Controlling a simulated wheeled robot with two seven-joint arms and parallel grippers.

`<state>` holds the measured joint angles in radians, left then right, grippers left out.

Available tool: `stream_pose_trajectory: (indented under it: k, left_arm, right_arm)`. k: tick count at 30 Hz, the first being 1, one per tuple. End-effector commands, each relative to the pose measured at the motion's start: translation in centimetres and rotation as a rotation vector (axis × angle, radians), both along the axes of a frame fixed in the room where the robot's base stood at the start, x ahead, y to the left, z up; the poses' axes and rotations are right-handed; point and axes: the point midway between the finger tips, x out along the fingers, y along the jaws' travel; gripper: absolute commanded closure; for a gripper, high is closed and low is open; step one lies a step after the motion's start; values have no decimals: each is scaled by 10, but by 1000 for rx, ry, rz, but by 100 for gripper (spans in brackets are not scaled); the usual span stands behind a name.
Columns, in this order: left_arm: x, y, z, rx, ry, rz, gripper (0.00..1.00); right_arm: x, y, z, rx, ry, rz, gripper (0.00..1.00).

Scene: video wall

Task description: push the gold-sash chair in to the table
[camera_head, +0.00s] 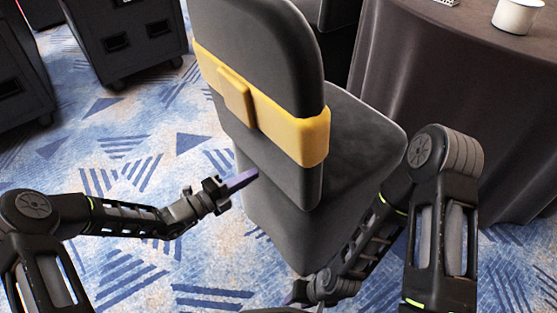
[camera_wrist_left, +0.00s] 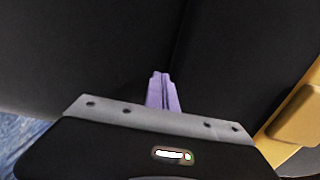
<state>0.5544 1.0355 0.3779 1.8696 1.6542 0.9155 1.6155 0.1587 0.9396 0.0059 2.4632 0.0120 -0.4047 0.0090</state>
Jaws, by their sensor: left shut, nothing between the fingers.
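The gold-sash chair (camera_head: 270,140) is dark grey, with a gold band (camera_head: 290,132) around its backrest, and stands with its back toward me. The table (camera_head: 415,80), under a dark floor-length cloth, is at the upper right, beyond the chair's seat. My left gripper (camera_head: 240,181) is shut and empty, its purple fingers at the lower part of the chair back; I cannot tell whether they touch. In the left wrist view the shut fingers (camera_wrist_left: 162,92) point at dark chair cloth, with the gold sash (camera_wrist_left: 298,118) at the right. My right gripper (camera_head: 300,292) is low in front of the chair, its fingers hidden.
Black wheeled cases (camera_head: 125,40) stand at the upper left. Another dark chair (camera_head: 338,14) is behind the gold-sash chair. A white cup (camera_head: 517,15) stands on the table. Blue-patterned carpet (camera_head: 140,150) is clear left of the chair.

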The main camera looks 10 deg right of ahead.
Motion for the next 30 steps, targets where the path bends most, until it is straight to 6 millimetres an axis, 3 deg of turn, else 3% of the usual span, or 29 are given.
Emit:
stream_pose_trajectory:
  k: [30]
  left_arm:
    - [38, -63, 1, -2, -2, -4, 100]
  right_arm:
    - [0, 0, -9, 0, 0, 0, 64]
